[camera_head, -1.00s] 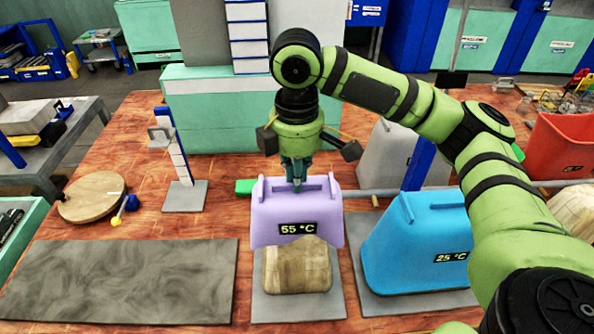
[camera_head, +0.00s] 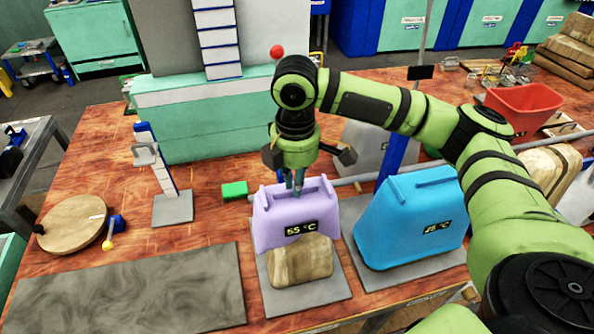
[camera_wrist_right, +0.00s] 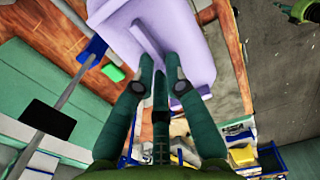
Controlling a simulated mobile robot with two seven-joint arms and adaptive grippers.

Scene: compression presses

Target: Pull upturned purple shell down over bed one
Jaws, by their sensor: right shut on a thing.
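The purple shell (camera_head: 285,222), labelled 55 °C, is tilted above a tan, wood-grained block (camera_head: 300,262). The block's front shows below the shell's lower edge, and its top is hidden. The block stands on a grey plate (camera_head: 320,293). My right gripper (camera_head: 297,188) comes down from above and is shut on the bar at the shell's top. In the right wrist view, the fingers (camera_wrist_right: 160,72) close on the bar of the purple shell (camera_wrist_right: 183,40).
A blue shell (camera_head: 408,220) labelled 25 °C stands close on the right. A green block (camera_head: 234,190) and a grey post stand (camera_head: 172,208) are to the left. A dark slab (camera_head: 130,290) lies front left. A red hopper (camera_head: 523,105) is at the back right.

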